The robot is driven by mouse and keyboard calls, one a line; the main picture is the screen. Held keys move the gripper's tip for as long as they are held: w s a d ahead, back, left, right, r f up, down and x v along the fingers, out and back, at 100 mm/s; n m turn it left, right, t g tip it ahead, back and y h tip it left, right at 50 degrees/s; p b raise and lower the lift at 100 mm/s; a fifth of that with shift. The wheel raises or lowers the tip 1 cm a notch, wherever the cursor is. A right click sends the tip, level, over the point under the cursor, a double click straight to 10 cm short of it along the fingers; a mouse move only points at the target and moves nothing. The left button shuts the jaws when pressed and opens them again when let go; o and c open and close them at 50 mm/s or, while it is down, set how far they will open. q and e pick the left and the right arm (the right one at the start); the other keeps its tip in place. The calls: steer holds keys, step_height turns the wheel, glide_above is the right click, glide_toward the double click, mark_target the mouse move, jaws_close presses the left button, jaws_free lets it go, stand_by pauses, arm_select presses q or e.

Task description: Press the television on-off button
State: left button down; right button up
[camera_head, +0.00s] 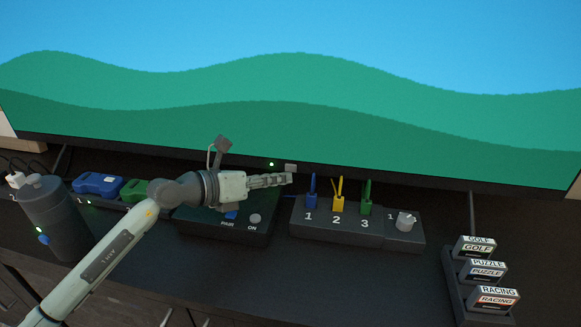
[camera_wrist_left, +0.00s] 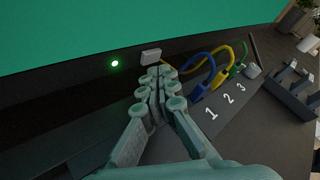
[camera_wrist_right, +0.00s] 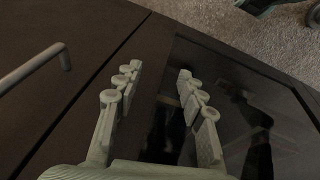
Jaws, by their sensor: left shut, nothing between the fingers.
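The television (camera_head: 300,95) is lit, with a blue and green picture on its screen. A small grey on-off button (camera_head: 290,168) sits on its lower bezel, beside a glowing green light (camera_head: 271,164). In the left wrist view the button (camera_wrist_left: 151,54) is just beyond the fingertips. My left gripper (camera_head: 287,179) is shut and empty, with its tips just below and very close to the button; I cannot tell whether they touch. My right gripper (camera_wrist_right: 156,74) is open and empty, in front of a dark cabinet, and outside the head view.
A black console (camera_head: 240,224) with an ON button lies under my left gripper. To its right stands a switch box (camera_head: 335,228) with plugs numbered 1 to 3 and a knob (camera_head: 405,221). Game cartridges (camera_head: 487,271) stand in a rack at the right.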

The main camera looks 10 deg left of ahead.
mark_target(273, 212)
arm_select(q)
steer(key=shift+s, duration=0.2)
steer(key=shift+s+p, duration=0.75)
steer(key=shift+s, duration=2.2)
